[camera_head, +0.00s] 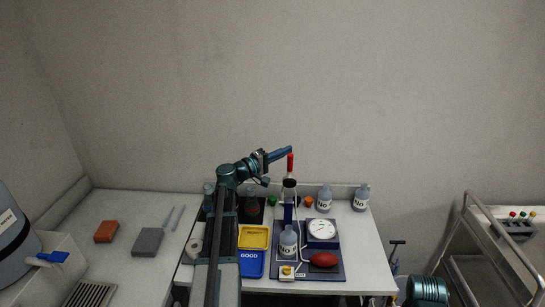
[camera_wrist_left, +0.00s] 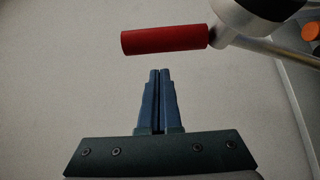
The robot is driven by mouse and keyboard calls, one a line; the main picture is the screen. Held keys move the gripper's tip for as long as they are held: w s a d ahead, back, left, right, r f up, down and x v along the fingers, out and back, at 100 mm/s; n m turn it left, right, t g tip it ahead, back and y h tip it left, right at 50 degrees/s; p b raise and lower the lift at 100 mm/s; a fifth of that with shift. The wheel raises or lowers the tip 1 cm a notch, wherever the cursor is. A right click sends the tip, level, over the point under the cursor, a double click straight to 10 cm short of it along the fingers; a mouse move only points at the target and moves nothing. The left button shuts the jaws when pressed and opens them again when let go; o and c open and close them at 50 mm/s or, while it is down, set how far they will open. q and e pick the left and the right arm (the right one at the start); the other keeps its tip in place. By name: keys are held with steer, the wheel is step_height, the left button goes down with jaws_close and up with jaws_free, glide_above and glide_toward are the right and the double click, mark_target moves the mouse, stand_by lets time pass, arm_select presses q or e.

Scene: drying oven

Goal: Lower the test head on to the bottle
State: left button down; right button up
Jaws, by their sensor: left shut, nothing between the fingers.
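The test stand has a blue base (camera_head: 333,271) and a dark blue upright post, with a red lever handle (camera_head: 290,163) at its top. My left gripper (camera_head: 289,150) is shut and empty, close by the red handle's upper end. In the left wrist view the shut fingertips (camera_wrist_left: 159,72) point at the red handle (camera_wrist_left: 164,39), which lies crosswise just beyond them, apart from them. My right gripper does not show.
On the stand's base are a round gauge (camera_head: 321,229) and a red bulb (camera_head: 323,259). Yellow (camera_head: 254,228) and blue (camera_head: 251,275) trays lie left of it. Grey bottles (camera_head: 325,194) stand at the back right. The bench's right front (camera_head: 364,255) is clear.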

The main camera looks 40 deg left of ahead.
arm_select(q)
steer(key=s, duration=0.1)
steer(key=s+d, duration=0.2)
steer(key=shift+s+f, duration=0.25)
steer(key=shift+s, duration=0.05)
steer(key=shift+s+b, duration=0.1)
steer(key=shift+b, duration=0.2)
steer(key=s+d+f+m+h+b, duration=0.4)
steer(key=s+f+m+h+b, duration=0.1)
steer(key=b, duration=0.6)
steer(key=s+d+f+m+h+b, duration=0.5)
steer(key=s+f+m+b, duration=0.2)
steer(key=s+m+b, duration=0.3)
steer(key=shift+d+m+t+h+b, duration=0.15)
steer(key=shift+m+t+h+b, duration=0.25)
steer(key=shift+m+b, duration=0.65)
steer(key=shift+d+f, duration=0.1)
steer(key=shift+f, duration=0.1)
steer(key=shift+s, duration=0.1)
